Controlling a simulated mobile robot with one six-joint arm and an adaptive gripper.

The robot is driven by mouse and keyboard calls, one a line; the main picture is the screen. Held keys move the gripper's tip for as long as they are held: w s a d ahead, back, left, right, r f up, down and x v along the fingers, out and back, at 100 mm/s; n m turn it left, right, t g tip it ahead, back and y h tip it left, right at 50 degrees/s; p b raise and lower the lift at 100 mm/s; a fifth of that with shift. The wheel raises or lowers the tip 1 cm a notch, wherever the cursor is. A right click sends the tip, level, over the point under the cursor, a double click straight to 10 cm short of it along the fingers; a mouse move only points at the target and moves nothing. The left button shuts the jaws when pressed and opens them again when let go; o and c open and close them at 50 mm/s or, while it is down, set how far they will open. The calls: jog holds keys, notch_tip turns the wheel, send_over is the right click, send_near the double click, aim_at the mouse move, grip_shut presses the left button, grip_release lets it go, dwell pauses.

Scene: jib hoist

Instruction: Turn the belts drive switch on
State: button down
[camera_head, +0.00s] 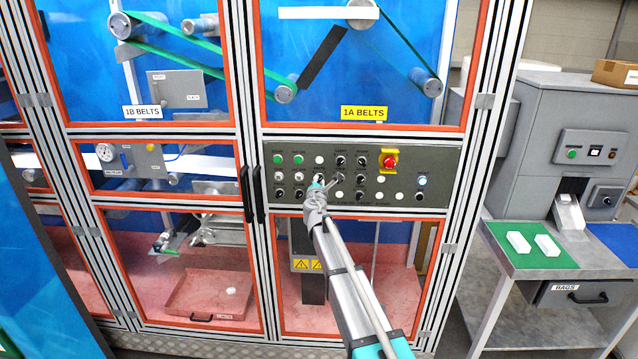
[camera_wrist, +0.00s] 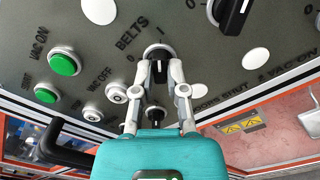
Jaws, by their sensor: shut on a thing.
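The belts drive switch (camera_wrist: 158,68) is a black knob in a pale ring on the grey control panel (camera_head: 440,160). The word BELTS and the marks 0 and I stand beside it in the wrist view. My gripper (camera_wrist: 157,76) has one finger on each side of the knob and is shut on it. In the head view my gripper (camera_head: 319,186) is at the panel's left half and covers most of the switch.
Green push buttons (camera_wrist: 65,63) and a larger black knob (camera_wrist: 234,14) are close around my gripper. A red emergency stop (camera_head: 389,161) on a yellow plate is to the right. Black door handles (camera_head: 252,193) stand just left of the panel. A side bench (camera_head: 540,270) is at the right.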

jog(key=shift+m, duration=0.5)
jog(key=c, duration=0.7)
grip_release()
jog(key=shift+s, duration=0.1)
jog(key=s, duration=1.1)
jog(key=shift+s, duration=0.4)
